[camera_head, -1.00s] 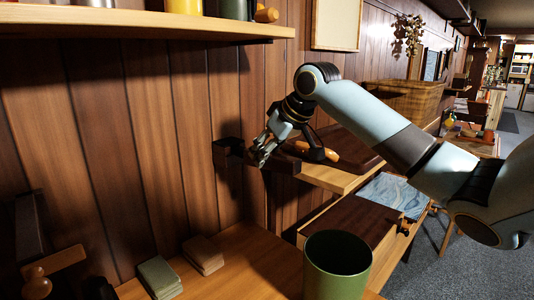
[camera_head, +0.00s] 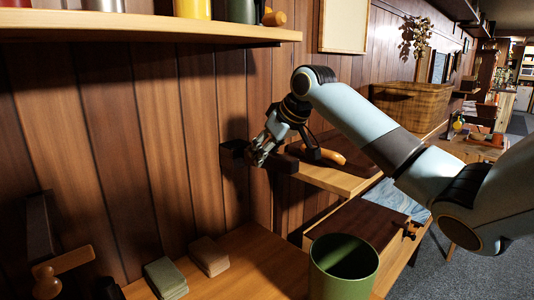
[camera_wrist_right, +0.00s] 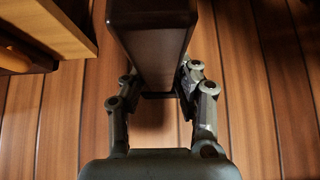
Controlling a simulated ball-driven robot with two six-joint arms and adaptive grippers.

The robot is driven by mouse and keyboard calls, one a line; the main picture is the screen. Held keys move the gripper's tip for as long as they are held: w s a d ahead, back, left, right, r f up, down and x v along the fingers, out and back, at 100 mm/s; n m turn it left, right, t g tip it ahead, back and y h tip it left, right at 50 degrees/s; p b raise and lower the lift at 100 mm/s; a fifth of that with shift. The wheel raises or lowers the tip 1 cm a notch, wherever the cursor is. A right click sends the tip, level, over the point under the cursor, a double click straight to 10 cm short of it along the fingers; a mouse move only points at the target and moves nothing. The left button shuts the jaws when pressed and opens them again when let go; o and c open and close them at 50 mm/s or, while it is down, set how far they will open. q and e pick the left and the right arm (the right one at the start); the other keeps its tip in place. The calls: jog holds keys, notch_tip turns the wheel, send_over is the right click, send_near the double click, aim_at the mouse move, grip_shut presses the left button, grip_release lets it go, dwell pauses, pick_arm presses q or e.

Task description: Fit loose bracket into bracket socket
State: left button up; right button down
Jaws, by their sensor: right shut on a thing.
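My right gripper (camera_head: 258,153) is shut on a dark brown bracket, the loose bracket (camera_head: 286,163), beside the paneled wall. In the right wrist view the bracket (camera_wrist_right: 152,42) is a dark bar running from the top edge down between the two fingers (camera_wrist_right: 158,92). A dark block (camera_head: 232,148) shows just left of the gripper at the wall. I cannot tell whether it is the bracket socket or part of the bracket, and the gripper hides where they meet. My left gripper is not in view.
A wooden shelf (camera_head: 160,27) juts out above. A lower shelf (camera_head: 335,180) with a dark, orange-handled item lies right of the gripper. A green cup (camera_head: 343,270), a green book (camera_head: 166,278) and a brown block (camera_head: 209,256) are on the table (camera_head: 262,262) below.

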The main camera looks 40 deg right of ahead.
jog(key=shift+w+a, duration=0.1)
jog(key=shift+w, duration=0.8)
jog(key=c, duration=0.9)
grip_release()
jog(key=shift+f, duration=0.1)
jog(key=v, duration=1.2)
jog(key=shift+w, duration=0.1)
